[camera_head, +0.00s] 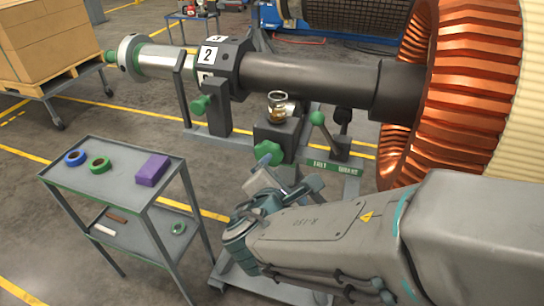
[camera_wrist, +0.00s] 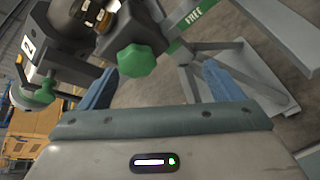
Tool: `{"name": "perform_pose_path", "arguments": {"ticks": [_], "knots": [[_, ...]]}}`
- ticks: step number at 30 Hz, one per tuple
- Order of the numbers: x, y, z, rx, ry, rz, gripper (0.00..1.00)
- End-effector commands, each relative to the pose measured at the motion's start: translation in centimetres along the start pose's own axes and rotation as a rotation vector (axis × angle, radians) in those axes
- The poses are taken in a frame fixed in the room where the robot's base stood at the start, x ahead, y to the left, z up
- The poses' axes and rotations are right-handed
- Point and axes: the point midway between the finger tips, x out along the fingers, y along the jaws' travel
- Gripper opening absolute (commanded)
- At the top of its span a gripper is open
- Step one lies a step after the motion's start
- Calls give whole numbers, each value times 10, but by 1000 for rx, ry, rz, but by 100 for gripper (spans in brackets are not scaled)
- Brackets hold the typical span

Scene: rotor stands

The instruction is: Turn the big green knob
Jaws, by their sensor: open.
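The big green lobed knob (camera_head: 268,152) sits on the front of a dark block on the rotor stand, below a small brass-and-glass cup. In the wrist view the knob (camera_wrist: 136,60) shows ahead of my gripper, between the lines of the two fingers and nearer the left one. My gripper (camera_head: 287,181) is just below and in front of the knob in the head view. In the wrist view its blue fingers (camera_wrist: 160,86) are spread wide with nothing between them. I see no contact with the knob.
Another green knob (camera_head: 203,104) sits on a post to the left. A green ball lever (camera_head: 317,118) stands to the right. A grey cart (camera_head: 122,190) with tape rolls and a purple box stands at left. The copper-finned rotor (camera_head: 455,90) fills the right.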

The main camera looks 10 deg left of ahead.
Motion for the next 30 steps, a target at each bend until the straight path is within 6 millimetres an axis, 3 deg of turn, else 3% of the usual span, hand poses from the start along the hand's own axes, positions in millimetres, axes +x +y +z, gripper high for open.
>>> {"name": "perform_pose_path", "arguments": {"ticks": [1,3,10,24,30], "knots": [[-3,6,-17,-49,15,50,86],[-7,16,-28,-96,26,102,86],[0,26,-38,-141,33,150,86],[93,39,-42,-138,32,147,86],[117,43,-42,-136,33,148,86]]}}
